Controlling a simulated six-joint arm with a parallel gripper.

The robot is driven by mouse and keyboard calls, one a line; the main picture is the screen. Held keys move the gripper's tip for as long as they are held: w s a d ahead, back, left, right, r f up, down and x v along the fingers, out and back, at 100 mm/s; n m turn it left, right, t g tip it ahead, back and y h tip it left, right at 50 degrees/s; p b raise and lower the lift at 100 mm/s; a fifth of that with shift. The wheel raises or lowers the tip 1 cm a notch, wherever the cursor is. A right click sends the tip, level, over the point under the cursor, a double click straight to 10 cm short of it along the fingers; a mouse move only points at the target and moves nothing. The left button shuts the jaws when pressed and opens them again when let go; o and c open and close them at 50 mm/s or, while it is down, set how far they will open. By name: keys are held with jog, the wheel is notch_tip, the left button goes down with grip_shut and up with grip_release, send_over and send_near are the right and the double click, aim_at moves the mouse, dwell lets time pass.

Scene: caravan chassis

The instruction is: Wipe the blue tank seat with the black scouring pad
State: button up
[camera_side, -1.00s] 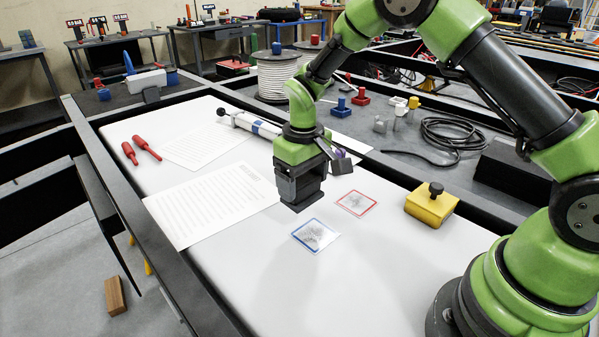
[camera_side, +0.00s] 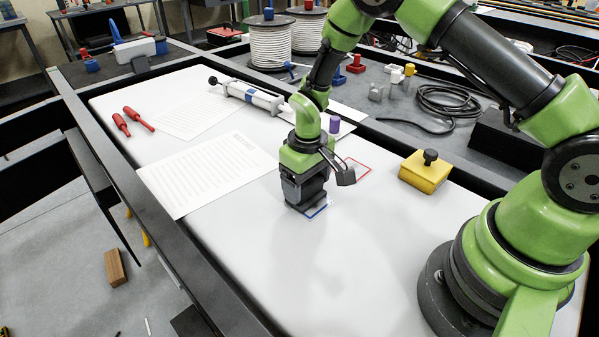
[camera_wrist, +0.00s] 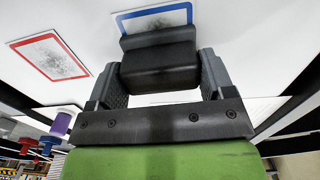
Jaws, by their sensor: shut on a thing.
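My gripper (camera_side: 305,202) is shut on the black scouring pad (camera_wrist: 158,65), which sits between the two fingers in the wrist view. The gripper points down at the white surface, over the blue tank seat. This blue-outlined square (camera_side: 318,211) is mostly hidden by the gripper in the side view. Its far part, with a grey smudge, shows beyond the pad in the wrist view (camera_wrist: 153,19). I cannot tell for certain whether the pad touches it. A red-outlined square (camera_side: 358,170) lies just behind and right; its grey smudge shows in the wrist view (camera_wrist: 52,58).
A yellow block with a black knob (camera_side: 426,172) stands to the right. Printed sheets (camera_side: 205,175), two red-handled tools (camera_side: 130,120) and a white cylinder (camera_side: 250,96) lie left and behind. A purple cylinder (camera_side: 334,125) stands behind my gripper. The front surface is clear.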

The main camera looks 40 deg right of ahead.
jog(key=shift+s, duration=2.05)
jog(key=shift+w, duration=3.1)
jog(key=r, duration=0.2)
jog(key=shift+w+r, duration=0.3)
jog(key=shift+r, duration=2.8)
